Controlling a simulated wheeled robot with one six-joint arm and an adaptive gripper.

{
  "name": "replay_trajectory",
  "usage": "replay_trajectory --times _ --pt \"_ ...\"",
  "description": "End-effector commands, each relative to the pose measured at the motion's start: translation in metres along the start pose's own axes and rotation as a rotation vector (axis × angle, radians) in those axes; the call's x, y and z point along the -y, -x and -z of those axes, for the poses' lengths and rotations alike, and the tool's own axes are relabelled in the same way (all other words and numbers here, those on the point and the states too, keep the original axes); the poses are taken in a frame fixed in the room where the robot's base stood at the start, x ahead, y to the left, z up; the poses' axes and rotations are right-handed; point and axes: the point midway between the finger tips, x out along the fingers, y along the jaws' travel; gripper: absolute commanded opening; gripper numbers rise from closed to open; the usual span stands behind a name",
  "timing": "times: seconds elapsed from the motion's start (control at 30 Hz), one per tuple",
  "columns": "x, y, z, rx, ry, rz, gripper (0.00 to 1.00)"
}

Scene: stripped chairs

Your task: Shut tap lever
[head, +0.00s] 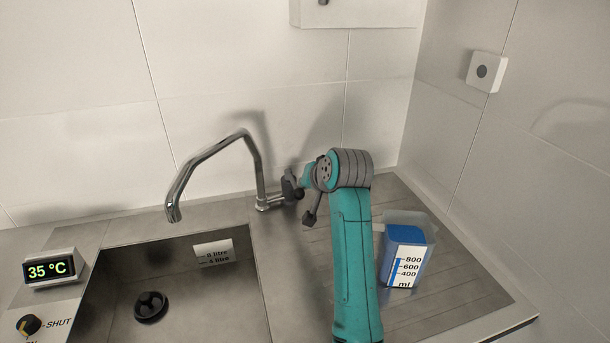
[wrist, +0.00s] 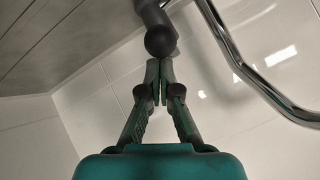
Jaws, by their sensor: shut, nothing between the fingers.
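The chrome tap (head: 255,165) stands behind the sink, its curved spout reaching left over the basin. No water stream shows at its mouth. In the wrist view a dark lever with a round end (wrist: 160,40) appears just past my fingertips, with the chrome spout (wrist: 245,65) to its right. My gripper (wrist: 160,68) is shut and empty, its tips close to the round end; whether they touch I cannot tell. In the head view my gripper (head: 289,185) is beside the tap's base, and my arm partly hides that spot.
The sink basin (head: 190,285) has a dark drain (head: 151,307). A measuring jug with blue contents (head: 405,250) stands on the drainer, right of my arm. A display reading 35 °C (head: 50,268) and a knob marked SHUT (head: 28,324) are at the left. A white wall box (head: 486,72) is at the right.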

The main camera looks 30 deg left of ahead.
Motion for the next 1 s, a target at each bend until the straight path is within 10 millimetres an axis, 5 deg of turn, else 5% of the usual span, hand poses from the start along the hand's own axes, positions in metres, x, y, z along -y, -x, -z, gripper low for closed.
replay_trajectory --times 0.33,0.57,0.73,1.0 --pt "-0.005 -0.003 -0.008 -0.008 0.001 0.004 0.00" --pt "-0.005 0.004 0.006 -0.010 0.001 0.003 0.00" --pt "-0.004 0.015 0.027 -0.012 0.000 0.003 0.00" --pt "-0.007 0.060 0.021 -0.012 0.000 0.003 0.00"
